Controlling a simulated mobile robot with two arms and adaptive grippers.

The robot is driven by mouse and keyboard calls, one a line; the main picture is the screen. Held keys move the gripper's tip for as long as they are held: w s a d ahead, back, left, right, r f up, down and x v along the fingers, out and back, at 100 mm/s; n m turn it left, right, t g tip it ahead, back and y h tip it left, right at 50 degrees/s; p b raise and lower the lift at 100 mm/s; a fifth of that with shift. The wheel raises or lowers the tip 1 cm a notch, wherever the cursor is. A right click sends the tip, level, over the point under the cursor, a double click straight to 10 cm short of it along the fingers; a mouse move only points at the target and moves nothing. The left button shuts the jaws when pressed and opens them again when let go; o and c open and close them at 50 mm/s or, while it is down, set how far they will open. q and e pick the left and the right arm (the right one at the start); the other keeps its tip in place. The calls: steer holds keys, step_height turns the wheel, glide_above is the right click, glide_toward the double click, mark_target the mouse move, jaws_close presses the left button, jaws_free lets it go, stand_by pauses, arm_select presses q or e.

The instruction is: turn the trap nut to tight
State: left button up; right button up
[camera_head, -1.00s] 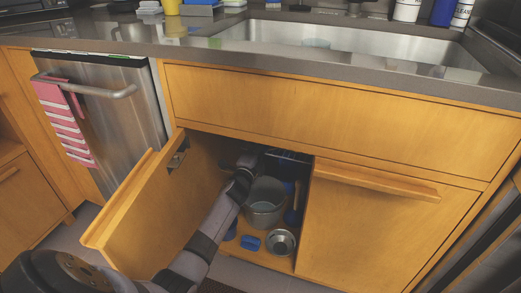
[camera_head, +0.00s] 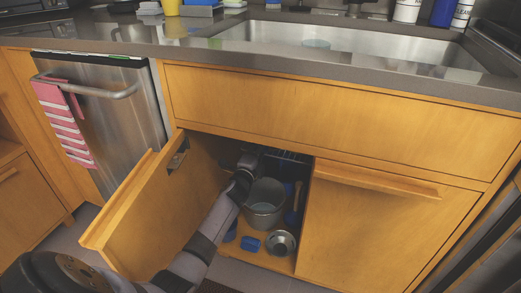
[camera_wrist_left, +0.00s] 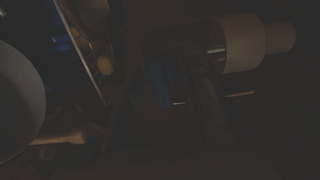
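My left arm reaches into the open cabinet under the sink, past the left of a grey bucket (camera_head: 265,203). My left gripper's fingers are hidden in the dark there in the head view. The left wrist view is very dark. It shows a pale cylindrical pipe piece (camera_wrist_left: 241,43) with a narrower end at the upper right. I cannot tell which part is the trap nut or whether my fingers touch it. The finger opening is not clear. My right gripper is in neither view.
The open cabinet door (camera_head: 150,215) stands left of my arm; the right door (camera_head: 385,230) is shut. A blue block (camera_head: 249,243) and a metal pot (camera_head: 281,242) lie on the cabinet floor before the bucket. The sink counter (camera_head: 300,58) is above.

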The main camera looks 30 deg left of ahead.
arm_select(q)
steer(key=v, duration=1.2)
stand_by(0.4)
